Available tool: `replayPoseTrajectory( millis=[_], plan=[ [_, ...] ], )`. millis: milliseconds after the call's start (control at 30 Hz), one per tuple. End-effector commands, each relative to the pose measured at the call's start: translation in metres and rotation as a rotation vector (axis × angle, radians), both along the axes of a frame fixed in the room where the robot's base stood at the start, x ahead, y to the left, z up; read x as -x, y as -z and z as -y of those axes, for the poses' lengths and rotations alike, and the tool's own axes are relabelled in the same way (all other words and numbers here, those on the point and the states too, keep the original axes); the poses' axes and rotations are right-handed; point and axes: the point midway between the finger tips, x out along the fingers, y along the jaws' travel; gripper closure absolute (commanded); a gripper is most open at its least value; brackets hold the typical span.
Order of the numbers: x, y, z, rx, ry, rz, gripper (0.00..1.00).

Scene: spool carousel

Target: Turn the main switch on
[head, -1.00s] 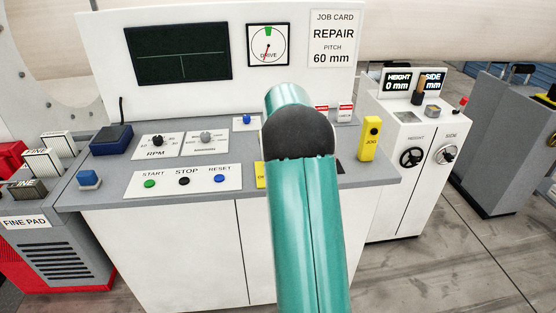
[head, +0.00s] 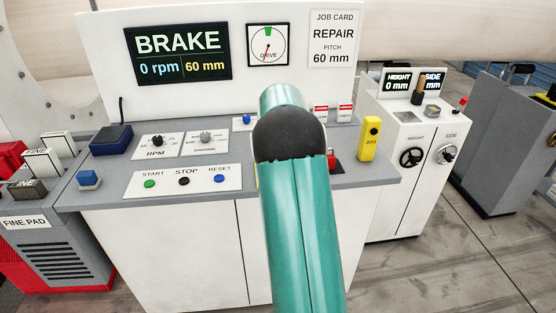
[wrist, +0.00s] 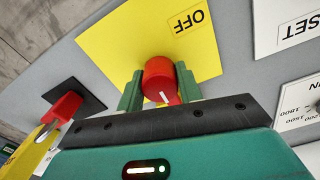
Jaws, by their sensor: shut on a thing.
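The main switch is a red round knob (wrist: 158,75) on a yellow plate (wrist: 112,42), seen in the wrist view. The word OFF (wrist: 190,22) is printed on a label beyond the knob. A white line on the knob's face slants toward my gripper's body. My gripper (wrist: 160,86) has its green fingers on either side of the knob, shut on it. In the head view my arm hides the gripper and the switch. The console display (head: 178,53) is lit and reads BRAKE, 0 rpm and 60 mm.
A red lever (wrist: 63,108) on a black plate stands close beside my gripper in the wrist view. START (head: 149,183), STOP (head: 184,181) and RESET (head: 219,179) buttons lie left of my arm. A yellow jog box (head: 369,140) stands at the right.

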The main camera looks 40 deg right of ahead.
Motion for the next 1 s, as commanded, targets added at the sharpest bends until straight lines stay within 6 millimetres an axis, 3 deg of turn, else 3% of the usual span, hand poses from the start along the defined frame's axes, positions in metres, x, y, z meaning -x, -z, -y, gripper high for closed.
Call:
replayPoseTrajectory(
  millis=[133,167,233,267,667,1000],
  plan=[
    [0.000,-0.001,0.000,0.000,0.001,0.000,0.87],
    [0.000,-0.001,0.000,0.000,0.001,0.000,0.59],
    [0.000,-0.001,0.000,0.000,0.001,0.000,0.45],
    [0.000,-0.001,0.000,0.000,0.000,0.000,0.43],
    [0.000,-0.009,0.000,0.001,-0.001,0.002,0.43],
    [-0.001,-0.076,0.001,0.003,-0.001,0.004,0.43]
  ],
)
